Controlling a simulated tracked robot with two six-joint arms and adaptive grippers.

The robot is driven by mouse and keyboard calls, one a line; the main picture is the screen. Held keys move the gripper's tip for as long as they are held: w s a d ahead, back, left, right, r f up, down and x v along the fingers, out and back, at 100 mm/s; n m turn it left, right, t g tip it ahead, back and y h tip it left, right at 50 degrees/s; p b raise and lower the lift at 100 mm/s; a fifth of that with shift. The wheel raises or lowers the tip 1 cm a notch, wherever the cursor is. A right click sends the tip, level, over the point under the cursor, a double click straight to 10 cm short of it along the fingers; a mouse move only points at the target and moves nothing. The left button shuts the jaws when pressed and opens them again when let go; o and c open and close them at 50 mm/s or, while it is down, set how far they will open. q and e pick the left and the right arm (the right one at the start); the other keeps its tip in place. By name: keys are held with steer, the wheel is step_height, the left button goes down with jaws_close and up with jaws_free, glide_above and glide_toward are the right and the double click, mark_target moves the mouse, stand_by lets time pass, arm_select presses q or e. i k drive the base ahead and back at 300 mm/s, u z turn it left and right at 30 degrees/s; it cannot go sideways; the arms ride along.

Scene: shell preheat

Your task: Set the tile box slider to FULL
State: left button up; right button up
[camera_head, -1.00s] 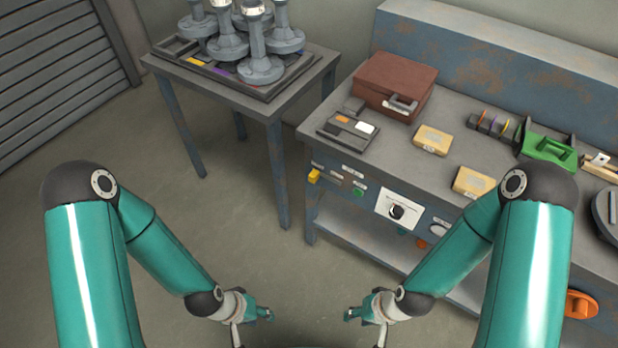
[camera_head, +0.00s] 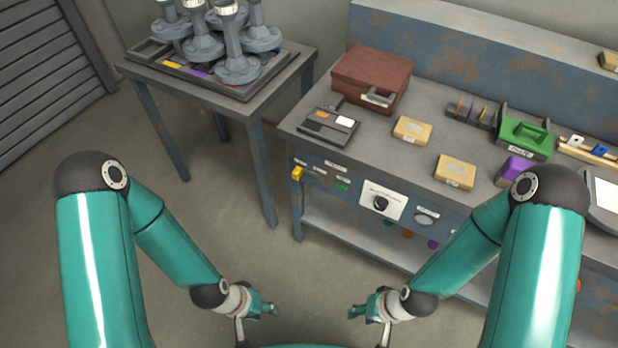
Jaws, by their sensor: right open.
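I cannot tell for certain which part is the tile box slider, and no FULL mark is readable. A flat dark box (camera_head: 328,126) with an orange tile and a white tile lies at the bench's left end. On the bench front below it are a yellow knob or slider (camera_head: 297,173), a green button (camera_head: 342,187), small labels and a white dial plate (camera_head: 372,192) with a black knob. My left gripper (camera_head: 254,321) is open and empty, low in the picture. My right gripper (camera_head: 370,322) is also open and empty, apart from the bench front.
A brown case (camera_head: 372,75), two yellowish boxes (camera_head: 412,130), a green holder (camera_head: 523,137) and a purple block (camera_head: 514,169) stand on the bench (camera_head: 385,158). A side table (camera_head: 255,107) at left carries grey flanged parts (camera_head: 237,67). Floor between my arms is clear.

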mark_target(296, 173)
steer(key=u, duration=1.3)
steer(key=i, duration=0.15)
steer(key=z, duration=2.95)
steer(key=k, duration=1.5)
steer(key=u, duration=3.45)
steer(key=k, duration=0.1)
steer(key=z, duration=1.65)
steer(key=i, duration=1)
